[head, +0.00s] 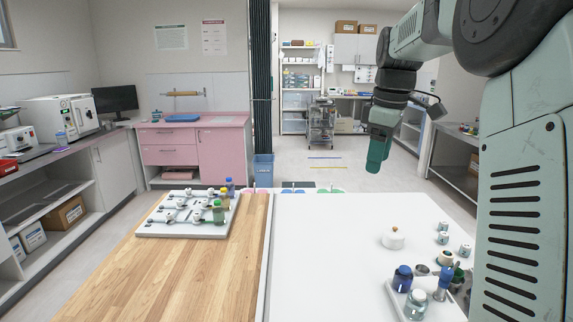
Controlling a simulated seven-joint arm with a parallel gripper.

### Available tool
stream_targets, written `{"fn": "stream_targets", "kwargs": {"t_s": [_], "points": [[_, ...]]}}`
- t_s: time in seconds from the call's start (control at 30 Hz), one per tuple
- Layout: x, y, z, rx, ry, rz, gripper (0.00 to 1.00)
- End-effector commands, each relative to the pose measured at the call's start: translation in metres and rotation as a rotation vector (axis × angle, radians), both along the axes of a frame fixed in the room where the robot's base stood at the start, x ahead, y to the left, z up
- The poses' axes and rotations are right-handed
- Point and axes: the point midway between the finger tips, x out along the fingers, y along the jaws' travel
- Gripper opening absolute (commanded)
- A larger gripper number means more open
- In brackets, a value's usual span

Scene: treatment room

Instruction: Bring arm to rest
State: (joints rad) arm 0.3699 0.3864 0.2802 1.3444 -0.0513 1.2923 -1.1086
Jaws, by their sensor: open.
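My arm comes in from the upper right of the head view, and my gripper (378,158) hangs from it with its fingers pointing down. It is in the air above the far part of the white table top (325,250), apart from everything on it. The gripper is seen side-on, so one finger largely hides the other. It is open, and nothing shows held in it.
A white rack board (160,230) with several bottles and fittings lies on the wooden top (180,280). At the right are a lidded white pot (393,238), small white jars (442,238) and a tray of bottles (402,280). The table's middle is clear.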

Motion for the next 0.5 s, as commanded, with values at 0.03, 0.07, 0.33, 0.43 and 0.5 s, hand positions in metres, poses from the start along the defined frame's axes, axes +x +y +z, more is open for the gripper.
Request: {"fn": "stream_targets", "kwargs": {"t_s": [0.03, 0.07, 0.33, 0.43, 0.5], "points": [[-0.021, 0.019, 0.015, -0.014, -0.024, -0.048, 0.61], [-0.032, 0.028, 0.021, -0.018, -0.039, -0.083, 0.61], [-0.148, 0.085, 0.046, 0.031, -0.178, -0.418, 0.61], [-0.193, 0.097, 0.042, 0.087, -0.229, -0.545, 0.61], [-0.223, 0.102, 0.034, 0.139, -0.258, -0.630, 0.61]]}}
